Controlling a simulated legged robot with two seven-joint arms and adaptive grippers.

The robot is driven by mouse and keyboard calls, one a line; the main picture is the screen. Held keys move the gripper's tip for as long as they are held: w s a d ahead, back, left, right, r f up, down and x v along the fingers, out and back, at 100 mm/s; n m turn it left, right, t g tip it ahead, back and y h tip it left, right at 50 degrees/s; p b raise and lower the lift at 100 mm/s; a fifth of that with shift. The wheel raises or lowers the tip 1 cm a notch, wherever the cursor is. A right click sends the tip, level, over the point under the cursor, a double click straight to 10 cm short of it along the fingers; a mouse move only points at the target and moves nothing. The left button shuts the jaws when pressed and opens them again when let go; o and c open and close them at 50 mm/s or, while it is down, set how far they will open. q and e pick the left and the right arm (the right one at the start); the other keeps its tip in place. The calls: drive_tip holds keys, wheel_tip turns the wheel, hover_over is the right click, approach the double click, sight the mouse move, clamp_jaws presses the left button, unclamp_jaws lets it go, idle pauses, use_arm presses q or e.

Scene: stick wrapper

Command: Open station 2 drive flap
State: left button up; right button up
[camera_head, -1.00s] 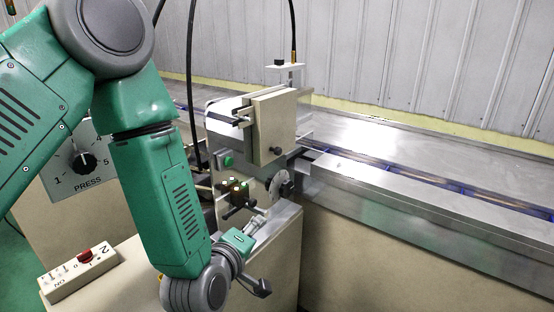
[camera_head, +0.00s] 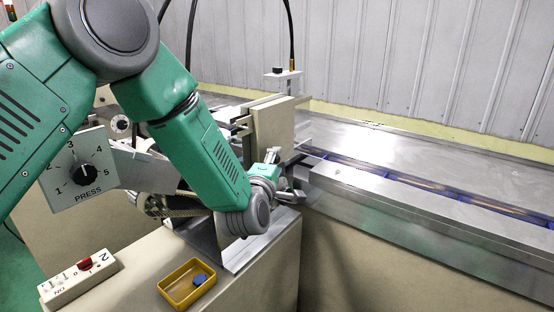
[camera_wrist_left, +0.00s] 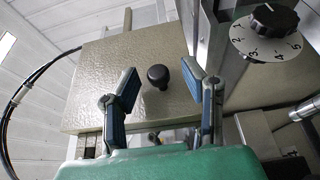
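The station 2 drive flap is a beige panel (camera_head: 273,124) on the upper machine housing in the head view. It fills the middle of the left wrist view (camera_wrist_left: 95,65). Its round black knob (camera_wrist_left: 158,76) shows there, but my arm and gripper hide the knob in the head view. My left gripper (camera_head: 283,172) is just below the panel in the head view. In the left wrist view my left gripper (camera_wrist_left: 159,69) is open, with one blue-padded finger on each side of the knob and visible gaps to it. My right gripper is not in view.
A numbered black dial (camera_wrist_left: 273,22) sits beside the flap. A PRESS dial (camera_head: 84,175) and a switch box marked 2 (camera_head: 77,278) are at left. A yellow tray (camera_head: 164,287) with a blue item lies in front. The metal conveyor (camera_head: 430,220) runs right.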

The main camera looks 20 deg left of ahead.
use_arm(q)
drive_tip(key=shift+w, duration=0.75)
clamp_jaws()
drive_tip(key=shift+d, duration=0.15)
